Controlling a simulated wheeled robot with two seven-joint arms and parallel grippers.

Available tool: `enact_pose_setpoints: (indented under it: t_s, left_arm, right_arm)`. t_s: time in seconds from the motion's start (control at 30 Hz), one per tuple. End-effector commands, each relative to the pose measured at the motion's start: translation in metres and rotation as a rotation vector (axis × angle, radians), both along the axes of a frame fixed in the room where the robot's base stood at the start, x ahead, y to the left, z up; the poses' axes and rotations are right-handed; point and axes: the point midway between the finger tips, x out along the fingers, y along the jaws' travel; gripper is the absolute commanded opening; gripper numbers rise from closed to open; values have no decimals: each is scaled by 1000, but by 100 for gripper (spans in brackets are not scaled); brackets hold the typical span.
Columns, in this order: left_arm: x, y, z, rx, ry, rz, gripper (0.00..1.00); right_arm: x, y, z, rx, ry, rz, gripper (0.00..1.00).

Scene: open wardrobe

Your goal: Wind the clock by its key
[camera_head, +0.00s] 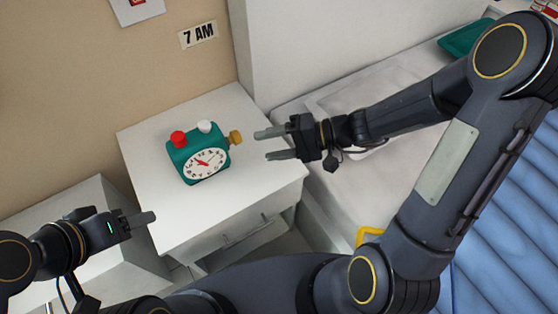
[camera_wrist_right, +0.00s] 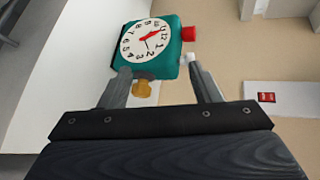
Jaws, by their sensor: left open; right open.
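A teal clock (camera_head: 194,160) with a white dial stands on the white nightstand (camera_head: 150,140). It has a red button (camera_head: 178,139) and a white button (camera_head: 205,127) on top. Its brass key (camera_head: 235,137) sticks out of the right side. My right gripper (camera_head: 264,144) is open and empty, a little to the right of the key, fingers pointing at it. In the right wrist view the clock (camera_wrist_right: 153,45) lies ahead, and the key (camera_wrist_right: 142,89) shows between the fingers, nearer the left one. My left gripper (camera_head: 148,217) is left of the nightstand, away from the clock.
A "7 AM" sign (camera_head: 198,35) is on the wall behind. A white panel (camera_head: 290,40) rises behind the nightstand's right side. A blue ribbed surface (camera_head: 510,220) lies at the right. The nightstand top around the clock is clear.

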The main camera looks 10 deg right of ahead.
Motion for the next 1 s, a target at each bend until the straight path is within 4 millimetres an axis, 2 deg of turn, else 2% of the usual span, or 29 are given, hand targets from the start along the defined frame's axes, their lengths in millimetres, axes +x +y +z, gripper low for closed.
enact_pose_setpoints:
  t_s: [0.2, 0.43, 0.87, 0.93, 1.0]
  left_arm:
    - [0, 0, -8, 0, 0, 0, 57]
    - [0, 0, -10, 0, 0, 0, 57]
    - [0, 0, -9, 0, 0, 0, 57]
    - [0, 0, -5, 0, 0, 0, 57]
    - [0, 0, 4, 0, 0, 0, 57]
  right_arm:
    - [-20, -5, 11, -65, -25, 53, 57]
    - [-28, -8, 15, -93, -31, 71, 57]
    - [-28, -8, 15, -94, -34, 74, 57]
    - [-22, -7, 17, -112, -72, 104, 57]
    - [-7, -5, 18, -165, -178, 185, 57]
